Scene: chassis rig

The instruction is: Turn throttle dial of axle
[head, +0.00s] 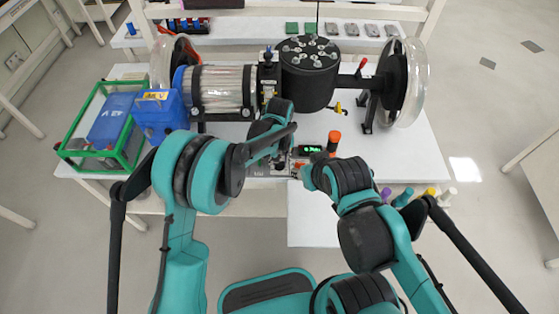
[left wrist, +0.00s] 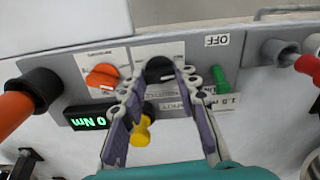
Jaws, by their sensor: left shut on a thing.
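The axle rig spans the table in the head view, with a black drum (head: 309,85) and a clear-rimmed wheel (head: 405,80). Its control panel (left wrist: 222,75) fills the left wrist view, with an orange dial (left wrist: 102,77), a green switch (left wrist: 219,80), a yellow knob (left wrist: 141,131) and a lit display (left wrist: 88,121) reading 0 Nm. My left gripper (left wrist: 160,78) is shut on a black knob (left wrist: 160,66) at the panel's middle. Labels beside it are partly covered. In the head view, my left arm hides most of the panel.
A green-framed box (head: 75,157) with blue contents stands at the table's left. Several colored-topped cylinders line the right front edge. The table's right side is mostly clear.

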